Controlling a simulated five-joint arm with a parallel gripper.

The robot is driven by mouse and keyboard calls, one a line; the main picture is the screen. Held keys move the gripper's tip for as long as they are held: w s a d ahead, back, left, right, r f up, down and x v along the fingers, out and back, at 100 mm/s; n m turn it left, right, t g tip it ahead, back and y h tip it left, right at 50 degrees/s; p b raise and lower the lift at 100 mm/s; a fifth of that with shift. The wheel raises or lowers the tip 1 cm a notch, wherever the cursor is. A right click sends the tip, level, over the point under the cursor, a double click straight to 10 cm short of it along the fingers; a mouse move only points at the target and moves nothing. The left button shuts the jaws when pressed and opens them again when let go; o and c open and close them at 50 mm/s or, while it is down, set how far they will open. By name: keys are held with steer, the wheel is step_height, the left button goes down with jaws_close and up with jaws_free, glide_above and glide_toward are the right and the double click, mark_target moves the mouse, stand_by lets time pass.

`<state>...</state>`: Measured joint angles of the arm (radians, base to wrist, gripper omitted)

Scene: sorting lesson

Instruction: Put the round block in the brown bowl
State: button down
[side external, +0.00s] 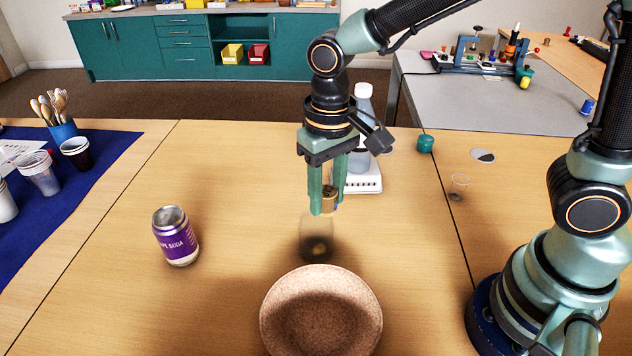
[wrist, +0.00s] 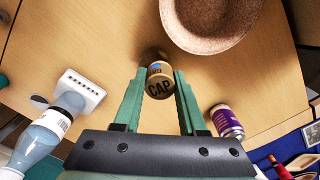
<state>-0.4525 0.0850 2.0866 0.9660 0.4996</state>
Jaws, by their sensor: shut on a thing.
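The round block (side external: 329,199) is a small tan cylinder held between the green fingers of my gripper (side external: 323,203), above the table. In the wrist view my gripper (wrist: 159,88) is shut on the round block (wrist: 160,80), whose end face carries the dark letters "CAP". The brown bowl (side external: 321,278) stands on the table at the bottom middle, nearer the camera than the block. In the wrist view the bowl (wrist: 212,45) is at the top, beyond the block and to its right. The block is apart from the bowl.
A purple soda can (side external: 176,237) stands left of the bowl. A bottle (side external: 361,125) and a white device (side external: 362,178) are behind my gripper. A small clear cup (side external: 459,187) stands at the right. Cups and a blue mat (side external: 100,170) are at the left.

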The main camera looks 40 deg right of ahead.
steer(key=s+a+f+n, duration=0.1)
steer(key=s+a+n, duration=0.3)
steer(key=s+a, duration=0.5)
glide_above(321, 326)
steer(key=shift+f, duration=5.7)
steer(key=shift+c, duration=1.9)
jaws_free()
step_height(321, 326, up, 7)
steer(key=shift+r, duration=0.1)
